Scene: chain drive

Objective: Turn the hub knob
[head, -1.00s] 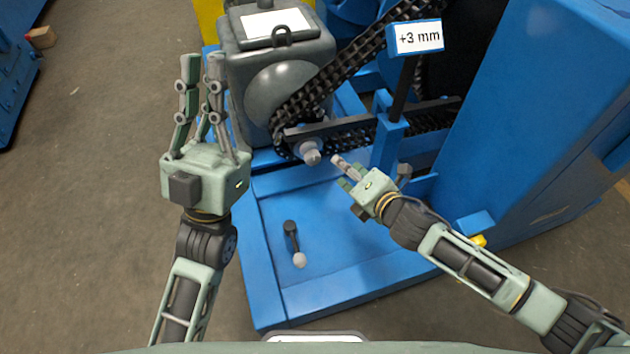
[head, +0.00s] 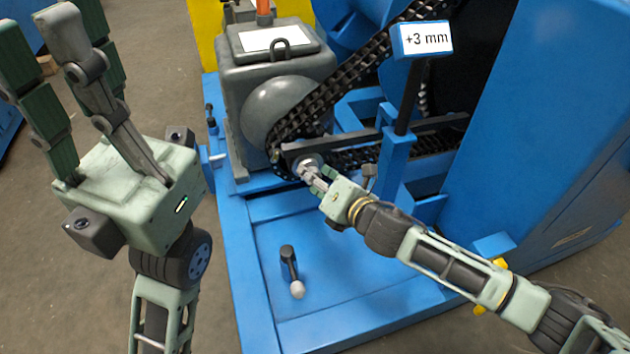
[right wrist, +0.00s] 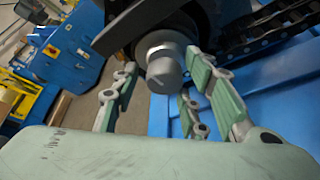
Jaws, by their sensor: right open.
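The hub knob (head: 307,162) is a short grey cylinder at the lower end of the chain, in front of the grey housing. In the right wrist view the knob (right wrist: 166,72) points toward the camera, with a small line on its face. My right gripper (head: 319,181) is at the knob in the head view. In its wrist view the open fingers (right wrist: 160,85) stand on both sides of the knob, with gaps visible; contact is not clear. My left gripper (head: 45,35) is raised, large at the left of the head view, with its fingers apart and empty.
A dark chain (head: 345,79) runs up right from the grey housing (head: 240,70). A blue post carries a "+3 mm" sign (head: 424,39) near my right arm. A lever with a pale ball end (head: 296,289) stands on the blue base (head: 262,232). A blue cabinet (head: 540,130) is at right.

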